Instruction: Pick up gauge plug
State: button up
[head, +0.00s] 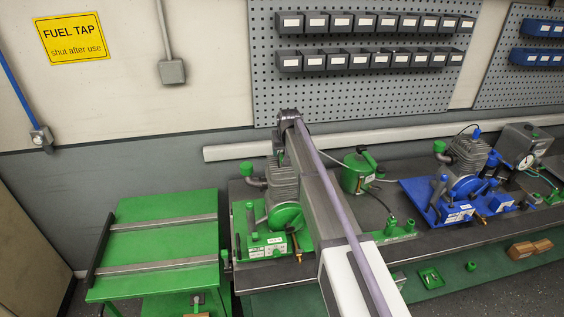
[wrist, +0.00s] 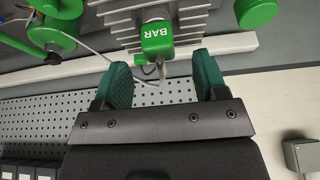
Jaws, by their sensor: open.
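The gauge plug (wrist: 157,36) is a green block marked BAR, upside down in the wrist view. It sits against the grey cooling fins of an engine, with a thin light lead near it. My gripper (wrist: 161,72) is open, its two teal fingers apart on either side of the plug's line. The plug appears just beyond the fingertips; I see no contact. In the head view my gripper (head: 280,155) is above the finned cylinder of the green engine (head: 284,186). My arm hides that area, and I cannot make out the plug there.
A green fuel can (head: 357,175) stands right of my arm. A blue engine (head: 464,188) is further right on the bench. A green table (head: 150,241) with two rails is at the left. Grey bins (head: 365,21) hang on the pegboard behind.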

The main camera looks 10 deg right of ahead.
aim_at(284, 154)
jog(key=b+x, duration=0.1)
jog(key=x, duration=0.1)
jog(key=b+x, duration=0.2)
jog(key=x, duration=0.1)
jog(key=shift+s+d, duration=0.2)
jog(key=shift+w+f, duration=0.2)
jog(key=shift+s+a+r, duration=0.15)
jog(key=shift+r, duration=0.15)
jog(key=c, duration=1)
